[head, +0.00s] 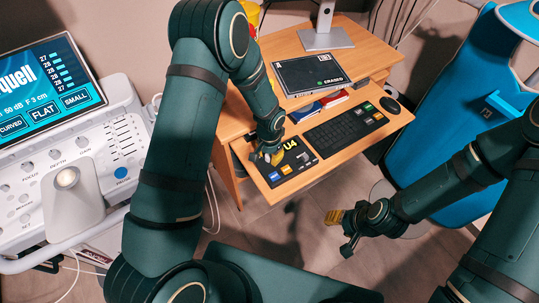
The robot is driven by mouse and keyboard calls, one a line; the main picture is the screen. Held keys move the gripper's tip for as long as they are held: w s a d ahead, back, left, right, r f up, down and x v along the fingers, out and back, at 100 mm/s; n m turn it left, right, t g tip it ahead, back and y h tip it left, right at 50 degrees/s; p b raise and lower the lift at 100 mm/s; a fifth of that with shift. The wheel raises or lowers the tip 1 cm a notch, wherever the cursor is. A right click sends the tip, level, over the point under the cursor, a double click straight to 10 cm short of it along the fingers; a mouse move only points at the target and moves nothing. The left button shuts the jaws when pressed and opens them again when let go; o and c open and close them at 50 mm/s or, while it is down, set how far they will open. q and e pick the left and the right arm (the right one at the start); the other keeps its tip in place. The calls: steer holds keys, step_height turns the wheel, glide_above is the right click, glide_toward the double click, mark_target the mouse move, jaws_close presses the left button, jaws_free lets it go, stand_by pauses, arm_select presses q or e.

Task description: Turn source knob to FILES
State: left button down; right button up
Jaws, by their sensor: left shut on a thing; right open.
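My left gripper (274,157), with yellow fingertips, reaches down to this panel and is shut on the source knob. The knob itself is hidden by the fingers, so its pointing direction and the FILES mark cannot be made out. My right gripper (340,226) is open and empty, in front of the shelf and to the right of the panel, over the floor.
A keyboard (346,128) and mouse (390,105) sit right of the panel. A black slab marked "ERASED" (312,74) lies on the wooden desk (371,52) above. An ultrasound console (75,150) stands left, a blue chair (440,110) right.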

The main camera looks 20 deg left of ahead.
mark_target(270, 156)
stand_by(0.5)
arm_select(q)
steer(key=c, duration=0.6)
jaws_free()
step_height(270, 156, up, 12)
stand_by(0.3)
steer(key=s+d+f, duration=0.1)
steer(key=s+f, duration=0.1)
steer(key=s+d+f+n+h, duration=0.1)
steer(key=s+f, duration=0.1)
steer(key=f, duration=0.1)
steer(key=s+d+f+h, duration=0.1)
steer(key=s+f, duration=0.1)
steer(key=s, duration=0.1)
steer(key=shift+d+f+n, duration=0.2)
steer(key=shift+d+n, duration=0.05)
steer(key=shift+n, duration=0.15)
steer(key=s+f+n, duration=0.1)
steer(key=s, duration=0.2)
steer(key=s+d+f+n+t+h, duration=0.1)
steer(key=s, duration=0.1)
steer(key=s+d+f+n+h, duration=0.1)
steer(key=s+f+n, duration=0.1)
steer(key=s, duration=0.1)
steer(key=shift+s+d, duration=0.25)
steer(key=shift+s, duration=0.05)
steer(key=shift+s+f+t, duration=0.1)
steer(key=shift+s+t, duration=0.2)
steer(key=shift+s, duration=0.1)
